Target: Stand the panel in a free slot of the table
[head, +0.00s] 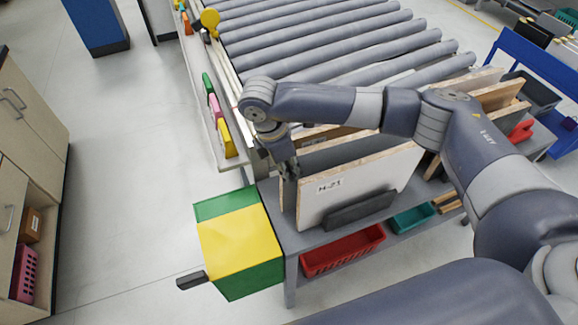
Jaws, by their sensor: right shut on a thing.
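A white panel (372,176) with a light wooden edge and the label H-21 stands upright at the front of the grey table (272,212). My right gripper (289,170) reaches down to the panel's upper left corner and is shut on it. A dark grey block (360,210) stands along the panel's lower front face. Other panels stand behind it, partly hidden by my right arm. The slots and the panel's lower edge are hard to make out, so I cannot tell whether it is seated in one. My left gripper is out of view.
A yellow and green box (240,243) stands at the table's left front corner. A red bin (342,250) and a teal bin (412,218) are below the tabletop. A roller conveyor (335,45) lies behind. Clear floor (125,170) is on the left.

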